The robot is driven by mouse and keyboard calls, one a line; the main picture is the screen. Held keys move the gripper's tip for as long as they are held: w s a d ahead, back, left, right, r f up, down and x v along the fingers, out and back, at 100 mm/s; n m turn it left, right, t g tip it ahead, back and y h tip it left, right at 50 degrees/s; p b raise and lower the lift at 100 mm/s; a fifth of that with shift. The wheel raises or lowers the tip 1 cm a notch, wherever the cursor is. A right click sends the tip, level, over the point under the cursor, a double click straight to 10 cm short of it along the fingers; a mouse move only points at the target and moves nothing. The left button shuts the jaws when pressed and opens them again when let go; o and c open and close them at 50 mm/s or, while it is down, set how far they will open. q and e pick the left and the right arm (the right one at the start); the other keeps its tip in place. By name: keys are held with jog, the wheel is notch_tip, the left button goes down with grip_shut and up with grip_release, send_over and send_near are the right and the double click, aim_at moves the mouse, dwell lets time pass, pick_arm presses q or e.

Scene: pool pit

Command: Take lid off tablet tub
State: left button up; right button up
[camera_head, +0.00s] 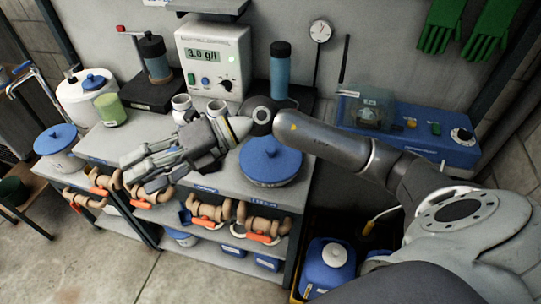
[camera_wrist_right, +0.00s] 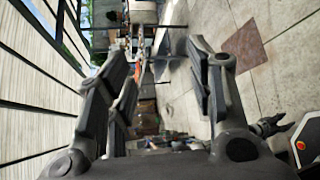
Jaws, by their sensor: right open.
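Several blue-lidded containers are in the head view, and I cannot tell which is the tablet tub. My right gripper (camera_head: 135,170) is above the bench's front, pointing left, open and apart from these lids. In the right wrist view its fingers (camera_wrist_right: 163,95) are spread and empty.
A blue machine (camera_head: 415,130) is right of the bench. Floor in front is clear.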

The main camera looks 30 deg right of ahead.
jog(key=w+d+f+n+h, duration=0.1)
jog(key=w+d+f+h, duration=0.2)
jog(key=d+f+h, duration=0.45)
jog(key=m+g+h+p, duration=0.1)
jog(key=m+h, duration=0.2)
jog(key=h, duration=0.5)
send_over(271, 149)
jog(key=f, duration=0.3)
jog(key=shift+s+f, duration=0.25)
jog(key=shift+s, duration=0.05)
jog(key=shift+f+p, duration=0.6)
notch_tip(271, 149, down, 4)
jog(key=shift+w+r+p, duration=0.15)
jog(key=shift+r+p, duration=0.05)
jog(key=shift+p, duration=0.5)
jog(key=shift+w+f, duration=0.1)
jog(key=shift+f, duration=0.25)
grip_shut()
